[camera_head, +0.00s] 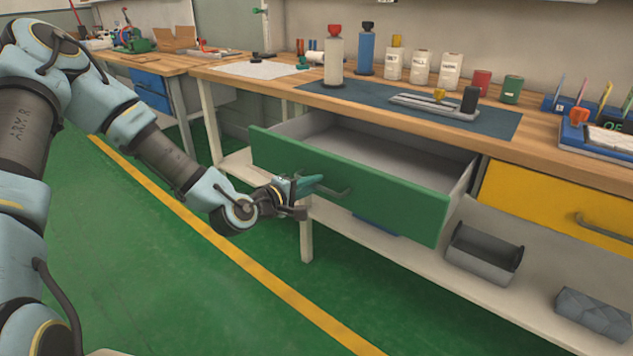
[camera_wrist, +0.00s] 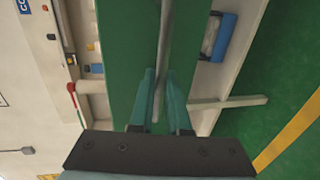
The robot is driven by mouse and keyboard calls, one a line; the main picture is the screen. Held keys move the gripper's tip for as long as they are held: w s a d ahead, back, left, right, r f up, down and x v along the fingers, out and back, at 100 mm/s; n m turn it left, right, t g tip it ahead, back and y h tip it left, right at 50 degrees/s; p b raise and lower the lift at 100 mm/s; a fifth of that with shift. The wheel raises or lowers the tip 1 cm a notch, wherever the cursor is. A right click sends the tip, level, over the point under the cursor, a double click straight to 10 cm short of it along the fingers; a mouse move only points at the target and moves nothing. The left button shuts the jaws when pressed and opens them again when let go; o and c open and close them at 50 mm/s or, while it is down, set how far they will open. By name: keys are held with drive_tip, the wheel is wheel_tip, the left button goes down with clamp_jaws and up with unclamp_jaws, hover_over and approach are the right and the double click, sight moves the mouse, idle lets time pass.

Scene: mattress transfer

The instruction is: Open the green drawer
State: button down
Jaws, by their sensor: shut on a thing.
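The green drawer (camera_head: 385,194) under the wooden workbench is pulled out, and its grey inside shows as empty where visible. Its bar handle (camera_head: 340,191) runs along the front. My gripper (camera_head: 318,184) is at the left part of the handle, in front of the drawer face. In the wrist view, the fingers of my gripper (camera_wrist: 161,92) stand on both sides of the handle (camera_wrist: 165,45), shut on it, with the green drawer front (camera_wrist: 125,50) behind. The exact contact is partly hidden by the fingers.
A yellow drawer (camera_head: 555,205) is closed at the right. A grey bin (camera_head: 484,254) and a grey block (camera_head: 592,315) are on the lower shelf. Bottles and tools stand on the workbench (camera_head: 345,99). The green floor by the yellow line (camera_head: 240,248) is clear.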

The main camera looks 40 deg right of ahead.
drive_tip(key=shift+w, duration=0.1)
drive_tip(key=c, duration=1.2)
unclamp_jaws()
drive_tip(key=shift+o, duration=0.2)
drive_tip(key=v, duration=1)
drive_tip(key=shift+a, duration=0.4)
drive_tip(key=shift+p, duration=0.3)
drive_tip(key=w+a+r+m+y+p, duration=0.1)
drive_tip(key=w+a+m+y+p, duration=0.2)
drive_tip(key=a+y, duration=0.55)
drive_tip(key=w+a+r+m+y+p, duration=0.1)
drive_tip(key=w+a+m+y+p, duration=0.2)
drive_tip(key=a, duration=1.1)
drive_tip(key=s+a+r+n+g+y+p, duration=0.1)
drive_tip(key=a+r+p, duration=0.1)
drive_tip(key=a+r, duration=0.4)
drive_tip(key=s+a+r+g+y+p, duration=0.1)
drive_tip(key=s+a+r+y+p, duration=0.1)
drive_tip(key=a+r, duration=0.4)
wheel_tip(320, 180, up, 2)
drive_tip(key=shift+s+r+n, duration=0.1)
drive_tip(key=shift+s+n, duration=0.25)
drive_tip(key=shift+n, duration=0.05)
